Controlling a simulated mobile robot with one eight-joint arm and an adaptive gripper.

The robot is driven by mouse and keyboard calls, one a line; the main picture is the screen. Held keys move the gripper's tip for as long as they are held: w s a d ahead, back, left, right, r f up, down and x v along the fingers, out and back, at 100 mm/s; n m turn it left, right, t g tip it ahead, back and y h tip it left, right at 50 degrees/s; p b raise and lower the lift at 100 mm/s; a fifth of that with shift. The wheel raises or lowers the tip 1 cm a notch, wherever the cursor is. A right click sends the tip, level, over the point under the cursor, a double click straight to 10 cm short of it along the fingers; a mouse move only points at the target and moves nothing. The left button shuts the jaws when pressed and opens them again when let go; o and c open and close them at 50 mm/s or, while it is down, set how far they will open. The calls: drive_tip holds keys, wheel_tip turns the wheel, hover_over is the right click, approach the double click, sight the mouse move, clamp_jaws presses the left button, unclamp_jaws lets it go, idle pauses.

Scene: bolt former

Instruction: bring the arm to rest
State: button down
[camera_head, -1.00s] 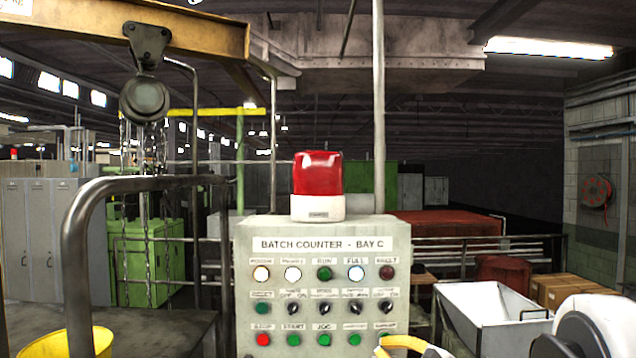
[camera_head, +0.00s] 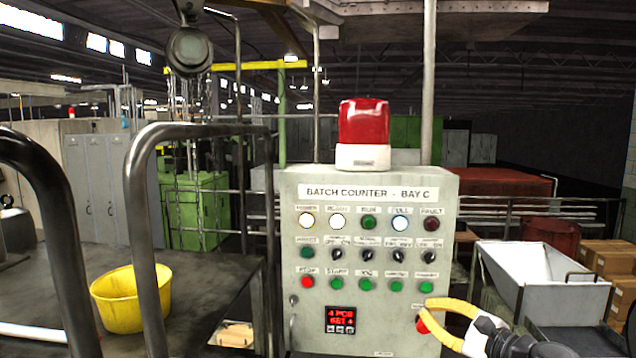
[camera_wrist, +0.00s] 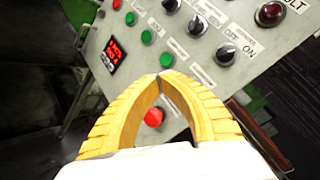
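My gripper (camera_head: 428,313) is at the lower right front of the grey batch counter panel (camera_head: 440,187). In the wrist view my gripper (camera_wrist: 162,77) has its two curved yellow fingers meeting at the tips, with nothing held between them. A red push button (camera_wrist: 153,117) shows through the gap between the fingers. In the head view this button (camera_head: 422,324) is partly behind a finger. I cannot tell whether the fingertips touch the panel.
A red beacon (camera_head: 364,124) stands on the panel. A dark bent rail (camera_head: 140,215) and a yellow bucket (camera_head: 118,305) on a bench are at left. A white-lined hopper (camera_head: 530,265) and cardboard boxes (camera_head: 605,262) are at right. A hoist hook block (camera_head: 190,50) hangs upper left.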

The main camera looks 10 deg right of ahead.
drive_tip(key=s+a+f+n+g+h+b, duration=0.1)
drive_tip(key=s+a+f+n+g+b, duration=0.2)
drive_tip(key=s+a+f+n+b, duration=0.4)
drive_tip(key=s+a+f+n+g+b, duration=0.3)
drive_tip(key=a+f+n+b, duration=0.15)
drive_tip(key=a+f, duration=0.5)
drive_tip(key=s+f+n+g+h+b, duration=0.2)
drive_tip(key=s+f+n+h+b, duration=0.3)
drive_tip(key=s+f+n+b, duration=0.5)
drive_tip(key=s+f, duration=0.4)
drive_tip(key=shift+s+g, duration=0.25)
drive_tip(key=shift+g, duration=0.15)
drive_tip(key=shift+d, duration=0.1)
